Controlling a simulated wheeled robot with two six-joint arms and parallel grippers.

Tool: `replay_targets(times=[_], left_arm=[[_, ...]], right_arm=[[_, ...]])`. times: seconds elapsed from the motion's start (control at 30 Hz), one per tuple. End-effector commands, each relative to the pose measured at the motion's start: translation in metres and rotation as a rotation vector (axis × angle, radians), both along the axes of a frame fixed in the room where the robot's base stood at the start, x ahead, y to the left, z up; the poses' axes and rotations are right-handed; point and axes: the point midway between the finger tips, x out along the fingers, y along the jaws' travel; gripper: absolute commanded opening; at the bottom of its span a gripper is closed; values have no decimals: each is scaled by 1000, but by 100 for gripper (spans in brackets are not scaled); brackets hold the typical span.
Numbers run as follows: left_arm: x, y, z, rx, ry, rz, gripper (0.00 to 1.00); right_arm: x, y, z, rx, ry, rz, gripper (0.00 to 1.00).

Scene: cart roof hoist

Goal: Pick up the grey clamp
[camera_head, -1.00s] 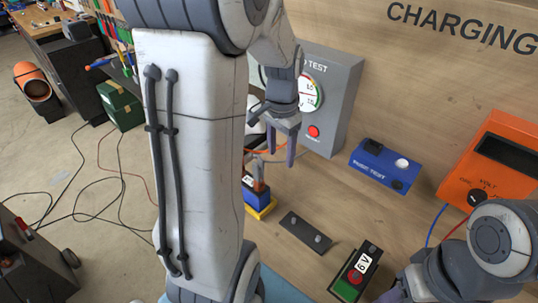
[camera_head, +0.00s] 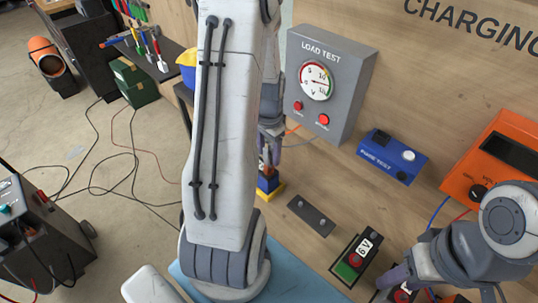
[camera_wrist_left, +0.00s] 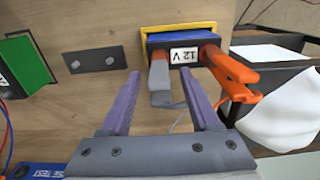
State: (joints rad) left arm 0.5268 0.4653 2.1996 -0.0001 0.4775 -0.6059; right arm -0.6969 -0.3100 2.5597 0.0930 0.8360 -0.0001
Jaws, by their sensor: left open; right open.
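The grey clamp (camera_wrist_left: 166,98) shows in the left wrist view at the front of the 12 V battery (camera_wrist_left: 187,55), with an orange part above its grey end. A second, orange clamp (camera_wrist_left: 232,68) is on the battery's right side. My left gripper (camera_wrist_left: 160,76) is open, its purple fingers on either side of the grey clamp; I cannot tell whether they touch it. In the head view my left gripper (camera_head: 268,155) is mostly hidden behind my arm, above the battery (camera_head: 267,186). My right gripper (camera_head: 398,284) is open at the lower right, partly cut off.
A dark plate with two studs (camera_head: 311,215) lies right of the battery. A 6 V battery (camera_head: 356,259) stands near the front. The grey load test box (camera_head: 328,85), blue fuse tester (camera_head: 392,157) and orange voltage meter (camera_head: 500,150) stand along the wooden back panel.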

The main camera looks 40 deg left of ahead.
Motion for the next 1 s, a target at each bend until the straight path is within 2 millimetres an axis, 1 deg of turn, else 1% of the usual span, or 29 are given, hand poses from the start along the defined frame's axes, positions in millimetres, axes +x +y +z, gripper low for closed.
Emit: replay_targets(times=[0.1, 0.33, 0.37, 0.4, 0.47, 0.5, 0.53, 1.0], left_arm=[[0, 0, -9, -1, 1, 0, 62], [0, 0, -11, 1, -1, 1, 62], [0, 0, -11, 1, -1, 1, 55], [0, 0, -11, 1, -1, 1, 40], [0, 0, -11, 1, -1, 1, 17], [0, 0, -11, 1, -1, 1, 1], [0, 0, -11, 1, -1, 1, 0], [0, 0, -11, 1, -1, 1, 0]], right_arm=[[0, 0, 3, 0, 0, 1, 50], [0, 0, 2, 0, 0, 1, 50], [0, 0, 2, -1, 1, 1, 50], [0, 0, 2, 0, 0, 1, 50], [0, 0, 2, 0, 0, 1, 50], [0, 0, 2, 0, 0, 0, 50], [0, 0, 2, 0, 0, 0, 50], [0, 0, 2, 0, 0, 0, 50]])
